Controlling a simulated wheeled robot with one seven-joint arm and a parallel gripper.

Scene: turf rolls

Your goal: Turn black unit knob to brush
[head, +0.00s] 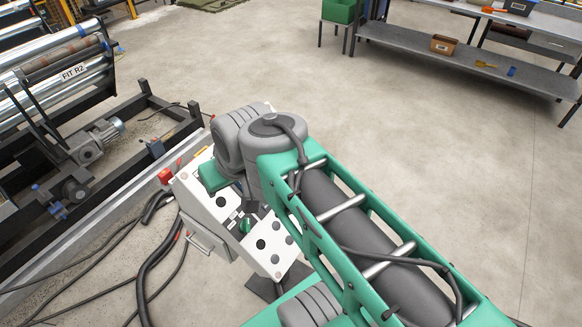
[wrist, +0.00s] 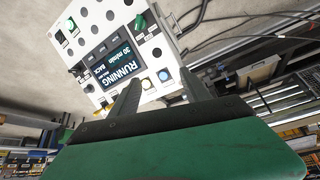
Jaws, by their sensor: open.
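A white control panel (head: 222,205) stands tilted left of my arm in the head view, partly covered by my arm. It fills the upper left of the wrist view (wrist: 100,22), turned and tilted. A small dark knob (wrist: 77,69) sits beside its display (wrist: 110,58), which reads RUNNING, 30 m/min, BACK. I cannot read the labels, so I cannot tell surely whether this is the unit knob. My gripper (wrist: 160,77) is open and empty, its two dark fingers near a blue button (wrist: 163,75) at the panel's edge. Whether they touch the panel is unclear.
Black cables (head: 148,262) lie on the floor. A roller machine (head: 60,80) stands left; open floor lies right.

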